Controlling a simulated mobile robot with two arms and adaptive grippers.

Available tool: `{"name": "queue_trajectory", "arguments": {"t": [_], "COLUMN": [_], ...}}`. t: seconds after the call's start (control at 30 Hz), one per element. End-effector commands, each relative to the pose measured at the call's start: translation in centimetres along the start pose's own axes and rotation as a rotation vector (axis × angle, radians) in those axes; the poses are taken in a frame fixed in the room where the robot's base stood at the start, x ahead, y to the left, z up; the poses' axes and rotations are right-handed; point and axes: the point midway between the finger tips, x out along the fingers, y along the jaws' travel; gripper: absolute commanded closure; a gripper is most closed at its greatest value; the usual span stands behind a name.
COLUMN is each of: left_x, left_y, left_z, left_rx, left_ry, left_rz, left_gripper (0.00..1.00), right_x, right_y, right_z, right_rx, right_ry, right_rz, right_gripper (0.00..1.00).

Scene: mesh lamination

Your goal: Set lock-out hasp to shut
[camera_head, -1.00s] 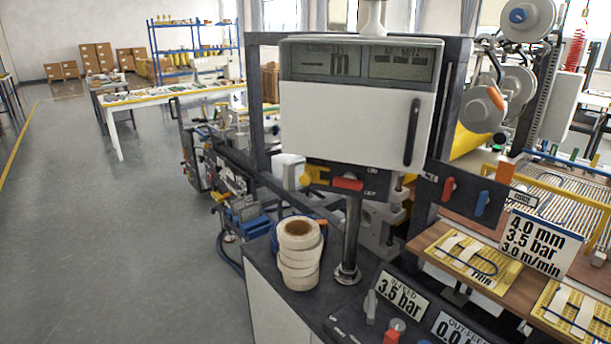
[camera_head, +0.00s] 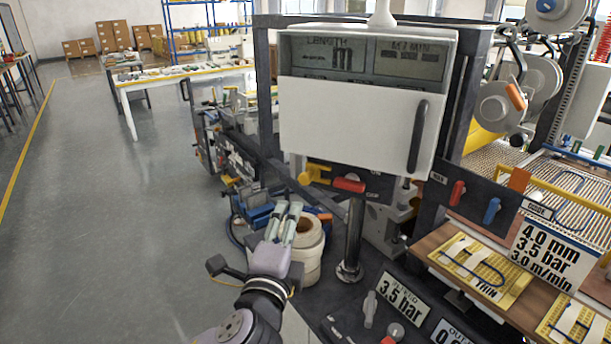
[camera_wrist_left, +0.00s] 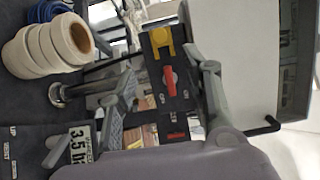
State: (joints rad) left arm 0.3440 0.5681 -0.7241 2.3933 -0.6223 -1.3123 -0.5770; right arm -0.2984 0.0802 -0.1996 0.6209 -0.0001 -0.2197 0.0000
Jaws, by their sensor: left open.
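The yellow lock-out hasp (camera_head: 314,173) sits on the dark switch panel under the white display box, left of a red handle (camera_head: 348,185). In the left wrist view the hasp (camera_wrist_left: 162,41) shows above the red handle (camera_wrist_left: 169,80), between and beyond my fingers. I cannot tell for sure how far the hasp is swung. My left gripper (camera_head: 287,222) is open and empty, below and left of the hasp and apart from it, in front of the tape rolls. Its two spread fingers also frame the panel in the left wrist view (camera_wrist_left: 166,70). My right gripper is not in view.
A stack of cream tape rolls (camera_head: 308,247) stands just beside my left gripper. A dark metal post (camera_head: 352,240) rises below the panel. The white display box (camera_head: 352,125) overhangs the panel. Control plates and a wooden shelf (camera_head: 470,255) lie to the right; open floor is left.

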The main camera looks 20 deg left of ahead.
Motion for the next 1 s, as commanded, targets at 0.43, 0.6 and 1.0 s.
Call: {"name": "queue_trajectory", "arguments": {"t": [0.43, 0.6, 1.0], "left_x": [8.4, 12.1, 16.9], "left_y": [-0.3, -0.3, 0.1], "left_z": [0.1, 0.0, 0.0], "left_rx": [0.000, -0.001, -0.003], "left_ry": [-0.002, -0.002, 0.000], "left_rz": [0.001, 0.003, 0.003], "left_gripper": [0.56, 0.56, 0.56], "right_x": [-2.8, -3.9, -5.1], "right_y": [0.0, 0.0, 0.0], "right_z": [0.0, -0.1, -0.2], "right_rx": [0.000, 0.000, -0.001], "right_ry": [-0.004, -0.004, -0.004], "right_rz": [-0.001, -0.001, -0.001], "right_gripper": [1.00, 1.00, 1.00]}}
